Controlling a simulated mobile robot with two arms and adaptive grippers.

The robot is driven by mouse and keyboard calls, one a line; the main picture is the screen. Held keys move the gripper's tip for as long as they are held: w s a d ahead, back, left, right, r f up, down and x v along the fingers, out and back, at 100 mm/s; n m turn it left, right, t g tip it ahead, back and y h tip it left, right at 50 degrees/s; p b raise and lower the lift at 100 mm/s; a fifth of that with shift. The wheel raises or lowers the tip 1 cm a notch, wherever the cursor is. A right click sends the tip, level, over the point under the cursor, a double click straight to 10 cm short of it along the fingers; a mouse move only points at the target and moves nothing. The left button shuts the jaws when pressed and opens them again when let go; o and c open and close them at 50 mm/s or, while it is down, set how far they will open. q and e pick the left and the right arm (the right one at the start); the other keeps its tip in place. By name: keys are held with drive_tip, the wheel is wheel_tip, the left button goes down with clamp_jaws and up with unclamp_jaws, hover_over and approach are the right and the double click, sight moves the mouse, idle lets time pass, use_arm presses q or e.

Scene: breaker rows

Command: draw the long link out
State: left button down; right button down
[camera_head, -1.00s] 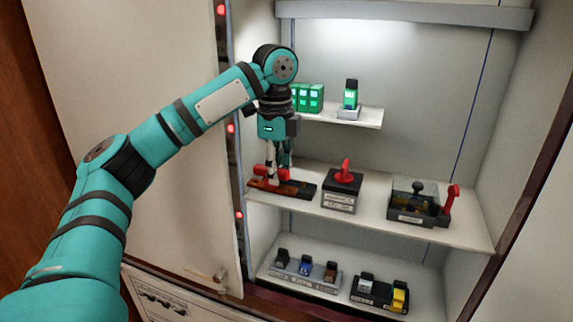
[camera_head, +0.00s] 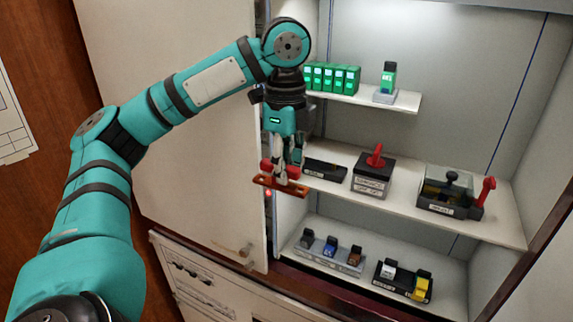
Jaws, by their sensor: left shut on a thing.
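The long link (camera_head: 281,186) is a flat orange-brown bar with red blocks on top. It hangs in front of the left end of the middle shelf, clear of its black base (camera_head: 326,170). My left gripper (camera_head: 281,168) points down and is shut on the link, at its red upper part. The black base sits on the middle shelf, just right of and behind the link. The fingertips partly hide the link's middle. My right gripper is not in view.
On the middle shelf (camera_head: 408,196) stand a red-handled switch (camera_head: 373,172) and a clear-covered box (camera_head: 449,190) with a red lever. The upper shelf holds green modules (camera_head: 332,77). The lower shelf holds small breakers (camera_head: 330,250). The open cabinet door (camera_head: 185,150) is behind my arm.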

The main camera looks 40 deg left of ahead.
use_arm(q)
drive_tip(key=shift+r+p, duration=0.65)
drive_tip(key=shift+r, duration=1.1)
drive_tip(key=d+f+n+b, duration=0.5)
drive_tip(key=f, duration=0.5)
drive_tip(key=s+d+f+n+b, duration=0.1)
drive_tip(key=d+f+n+b, duration=0.4)
drive_tip(key=f, duration=0.6)
drive_tip(key=d+f+n+b, duration=0.4)
drive_tip(key=f+n, duration=0.1)
drive_tip(key=f, duration=0.6)
drive_tip(key=shift+s+d+f+b, duration=0.25)
drive_tip(key=shift+s+d+b, duration=0.1)
drive_tip(key=shift+d+b, duration=0.05)
